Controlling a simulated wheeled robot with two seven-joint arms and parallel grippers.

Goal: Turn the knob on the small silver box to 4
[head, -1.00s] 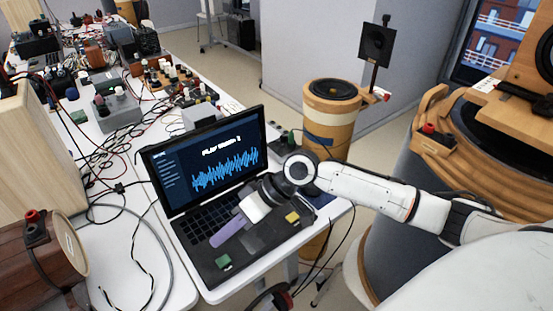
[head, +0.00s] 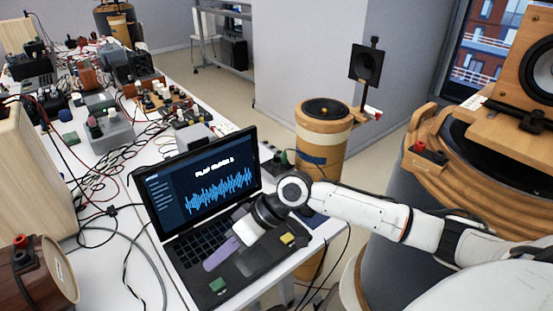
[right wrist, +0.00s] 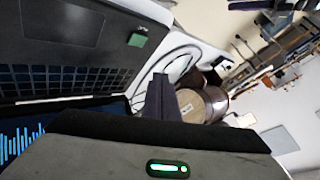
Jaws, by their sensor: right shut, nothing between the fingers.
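A grey box with light and red knobs (head: 112,135) stands on the white table, left of the laptop. A pale silver-grey box (head: 192,138) sits behind the laptop screen and is partly hidden by it. I cannot tell which of them is the small silver box, and no knob setting is readable. My right gripper (head: 220,255) is shut and empty above the laptop keyboard, well apart from both boxes. Its purple-grey fingers also show in the right wrist view (right wrist: 159,100). Neither box can be made out there. My left gripper is not in view.
The open laptop (head: 180,253) with a waveform on its screen stands near the table's right edge. Loose cables (head: 140,155) and several devices crowd the white table (head: 95,235). A wooden cylinder (head: 45,275) is at front left. A barrel-shaped speaker (head: 323,140) stands beyond the table.

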